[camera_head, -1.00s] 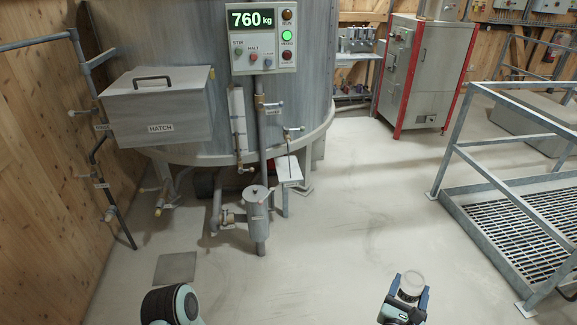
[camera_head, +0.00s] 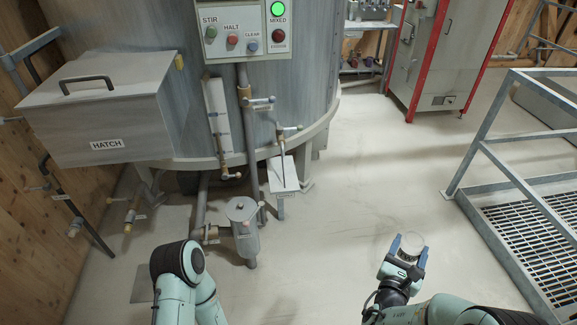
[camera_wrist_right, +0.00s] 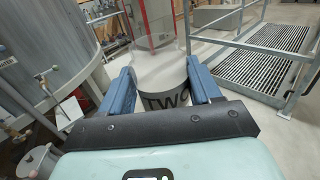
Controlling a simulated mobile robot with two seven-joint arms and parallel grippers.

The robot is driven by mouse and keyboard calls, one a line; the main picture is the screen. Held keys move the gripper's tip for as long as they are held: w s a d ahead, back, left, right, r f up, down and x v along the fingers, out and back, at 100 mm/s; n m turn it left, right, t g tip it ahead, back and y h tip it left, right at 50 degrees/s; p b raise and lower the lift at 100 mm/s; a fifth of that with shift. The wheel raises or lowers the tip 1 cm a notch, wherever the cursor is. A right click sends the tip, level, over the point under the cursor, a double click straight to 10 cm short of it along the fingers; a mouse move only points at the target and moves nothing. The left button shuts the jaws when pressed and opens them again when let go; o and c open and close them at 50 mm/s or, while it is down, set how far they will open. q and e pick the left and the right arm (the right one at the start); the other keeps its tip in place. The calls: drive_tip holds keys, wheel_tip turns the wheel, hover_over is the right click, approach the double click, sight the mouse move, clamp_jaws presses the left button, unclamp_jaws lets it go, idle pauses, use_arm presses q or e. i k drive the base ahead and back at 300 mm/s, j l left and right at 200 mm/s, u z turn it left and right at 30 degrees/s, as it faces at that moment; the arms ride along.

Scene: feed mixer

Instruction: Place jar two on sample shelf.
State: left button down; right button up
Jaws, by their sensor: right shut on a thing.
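My right gripper (camera_head: 406,251) is shut on jar two (camera_head: 412,242), a clear round jar held above the floor in the lower right of the head view. In the right wrist view the jar (camera_wrist_right: 162,75) sits between the blue fingers (camera_wrist_right: 163,92); the dark letters "TWO" show, partly hidden by the gripper. A small white shelf (camera_head: 283,175) stands on a post in front of the tank, below a tap; it looks empty. It is left of and beyond my right gripper, well apart. My left arm shows at the bottom, but its gripper is not visible.
The large steel tank (camera_head: 300,95) with the hatch box (camera_head: 105,115) fills the upper left. A small grey canister (camera_head: 243,225) stands left of the white shelf. A metal railing (camera_head: 510,175) and grating (camera_head: 535,235) stand at right. The floor between is clear.

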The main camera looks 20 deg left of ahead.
sight(283, 179)
drive_tip(key=i, duration=1.35)
drive_tip(key=i+u, duration=0.15)
drive_tip(key=u, duration=0.2)
drive_tip(key=i+u, duration=0.15)
drive_tip(key=u, duration=0.25)
drive_tip(key=i+l+u, duration=0.15)
drive_tip(key=u, duration=0.2)
